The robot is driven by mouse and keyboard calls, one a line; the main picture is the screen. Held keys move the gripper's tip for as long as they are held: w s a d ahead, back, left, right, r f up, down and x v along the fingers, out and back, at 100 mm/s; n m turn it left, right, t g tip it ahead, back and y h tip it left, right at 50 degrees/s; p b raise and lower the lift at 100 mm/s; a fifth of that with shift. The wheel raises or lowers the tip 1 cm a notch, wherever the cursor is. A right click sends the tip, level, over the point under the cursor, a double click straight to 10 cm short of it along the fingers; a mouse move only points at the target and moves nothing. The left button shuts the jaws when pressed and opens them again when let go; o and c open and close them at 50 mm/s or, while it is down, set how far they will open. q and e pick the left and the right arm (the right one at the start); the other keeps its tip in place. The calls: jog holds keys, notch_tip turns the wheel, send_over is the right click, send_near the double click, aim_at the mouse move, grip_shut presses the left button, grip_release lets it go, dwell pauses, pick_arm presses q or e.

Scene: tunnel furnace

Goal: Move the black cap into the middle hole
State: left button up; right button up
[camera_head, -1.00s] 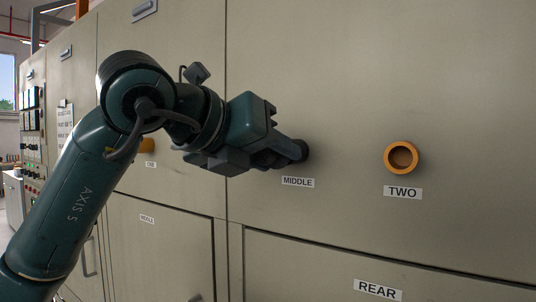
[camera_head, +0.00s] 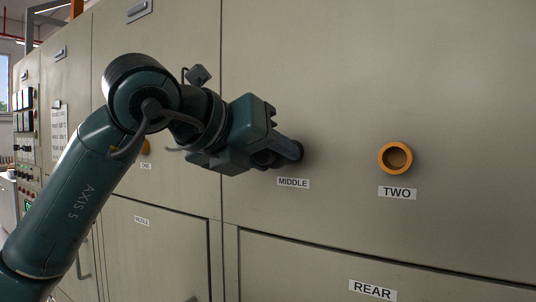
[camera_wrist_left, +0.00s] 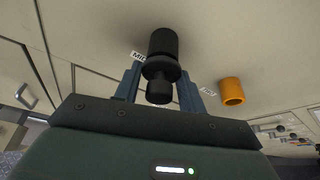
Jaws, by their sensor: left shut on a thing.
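My left gripper (camera_head: 280,152) reaches the cabinet front just above the MIDDLE label (camera_head: 293,183). It is shut on the black cap (camera_wrist_left: 160,90), whose knob and wider flange show between the two blue-grey fingers in the left wrist view. A black cylinder (camera_wrist_left: 163,43) stands beyond the flange, in line with the cap and against the panel. In the head view a dark round end (camera_head: 297,151) shows at the fingertips. The middle hole itself is hidden, and I cannot tell how deep the cap sits. My right gripper is not in view.
An orange ring with an opening (camera_head: 396,158) sits to the right, above the TWO label (camera_head: 397,193). Another orange fitting (camera_head: 147,147) is partly behind my arm, above the ONE label. The cabinet front (camera_head: 350,70) is otherwise flat and clear around the gripper.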

pick_arm(q)
jog(key=shift+w+d, duration=0.25)
jog(key=shift+w, duration=0.05)
jog(key=o, duration=1.2)
jog(key=b+v, duration=0.1)
jog(key=v, duration=0.6)
jog(key=shift+b, duration=0.3)
